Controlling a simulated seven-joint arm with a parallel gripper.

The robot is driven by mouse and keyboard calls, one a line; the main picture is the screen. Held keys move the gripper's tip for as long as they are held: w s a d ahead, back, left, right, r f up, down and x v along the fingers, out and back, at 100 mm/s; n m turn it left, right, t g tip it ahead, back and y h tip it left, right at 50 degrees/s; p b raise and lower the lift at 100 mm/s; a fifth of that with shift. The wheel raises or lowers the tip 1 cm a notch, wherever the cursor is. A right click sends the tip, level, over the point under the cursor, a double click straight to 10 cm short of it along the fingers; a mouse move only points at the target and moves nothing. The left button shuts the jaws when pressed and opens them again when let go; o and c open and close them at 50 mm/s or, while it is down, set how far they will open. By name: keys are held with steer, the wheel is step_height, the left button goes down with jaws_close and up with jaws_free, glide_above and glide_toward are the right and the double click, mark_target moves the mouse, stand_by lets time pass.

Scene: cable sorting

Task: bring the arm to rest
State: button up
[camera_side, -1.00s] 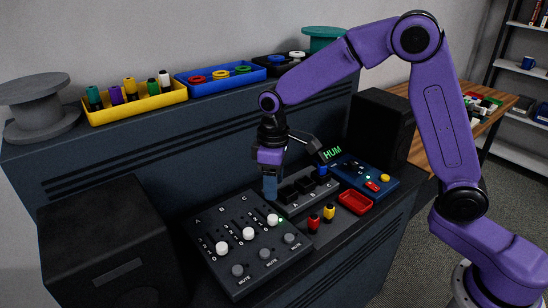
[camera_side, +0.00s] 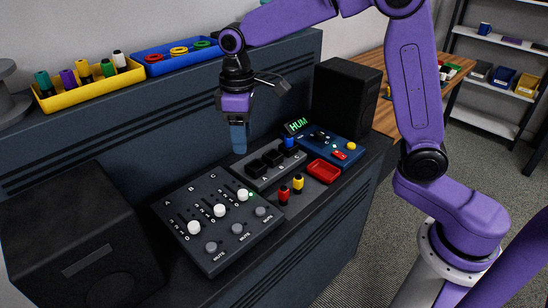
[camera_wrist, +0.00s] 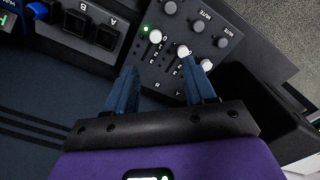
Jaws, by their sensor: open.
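My gripper (camera_side: 238,150) points down above the desk, behind the black fader box and left of the socket block. In the wrist view its two blue fingers (camera_wrist: 161,78) are apart with nothing between them. The fader box (camera_side: 184,213) has white sliders, grey mute knobs and a lit green light. The socket block (camera_side: 262,181) has a blue plug (camera_side: 289,140) at its far end; the plug also shows in the wrist view (camera_wrist: 37,11). My gripper appears clear of both boxes.
A blue unit (camera_side: 318,138) has a green HUM display. Black speakers (camera_side: 348,100) flank the desk. Yellow (camera_side: 95,96) and blue (camera_side: 172,64) bins sit on the back ledge.

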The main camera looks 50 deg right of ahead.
steer(key=s+d+f+n, duration=0.1)
steer(key=s+d, duration=0.2)
steer(key=s, duration=0.6)
steer(key=s+d+f+n, duration=0.1)
steer(key=s+d, duration=0.3)
steer(key=s, duration=0.6)
steer(key=s+d+f+n, duration=0.1)
steer(key=s+d+n, duration=0.1)
steer(key=s, duration=0.8)
steer(key=shift+d+n, duration=0.3)
steer(key=shift+d, duration=0.35)
